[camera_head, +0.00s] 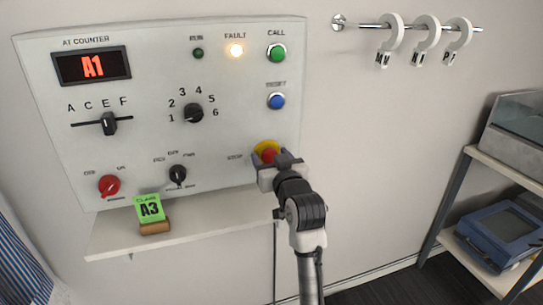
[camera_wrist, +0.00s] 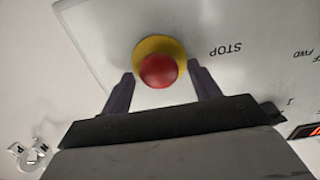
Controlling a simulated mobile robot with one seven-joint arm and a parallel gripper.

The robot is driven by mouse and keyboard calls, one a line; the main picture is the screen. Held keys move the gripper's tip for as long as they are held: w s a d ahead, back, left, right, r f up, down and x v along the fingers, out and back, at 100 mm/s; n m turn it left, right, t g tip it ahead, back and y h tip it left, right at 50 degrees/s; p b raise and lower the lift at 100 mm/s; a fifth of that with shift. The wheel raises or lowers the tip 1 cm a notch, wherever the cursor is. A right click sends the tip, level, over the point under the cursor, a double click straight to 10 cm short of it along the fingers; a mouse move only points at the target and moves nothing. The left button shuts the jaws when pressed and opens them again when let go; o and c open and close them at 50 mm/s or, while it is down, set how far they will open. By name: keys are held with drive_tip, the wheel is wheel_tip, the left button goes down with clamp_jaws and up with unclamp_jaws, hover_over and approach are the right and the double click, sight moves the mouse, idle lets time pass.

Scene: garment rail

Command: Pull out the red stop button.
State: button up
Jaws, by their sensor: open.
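The red stop button (camera_head: 268,154) sits on a yellow ring at the lower right of the white control panel (camera_head: 140,120). In the wrist view the red button (camera_wrist: 159,71) shows as a round cap, with the yellow ring (camera_wrist: 150,44) behind it and the word STOP beside it. My gripper (camera_head: 277,160) is in front of the button and partly hides it in the head view. In the wrist view my gripper's two dark fingers (camera_wrist: 163,84) are apart, one on each side of the button. I cannot tell whether either finger touches it.
The panel has a green call button (camera_head: 276,53), a blue reset button (camera_head: 276,101), a lit fault lamp (camera_head: 235,50) and several knobs. A shelf (camera_head: 200,228) below holds a green A3 card (camera_head: 149,208). A rail with hooks (camera_head: 425,27) is at upper right.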

drive_tip(key=c, duration=1.3)
drive_tip(key=shift+v, duration=0.8)
clamp_jaws()
drive_tip(key=shift+f, duration=0.15)
drive_tip(key=o, duration=1.3)
unclamp_jaws()
drive_tip(key=shift+s, duration=0.1)
drive_tip(key=shift+s+d+b, duration=0.1)
drive_tip(key=shift+b, duration=0.2)
drive_tip(key=b+v, duration=0.3)
drive_tip(key=v, duration=1)
drive_tip(key=shift+s+b, duration=0.3)
drive_tip(key=shift+b, duration=0.05)
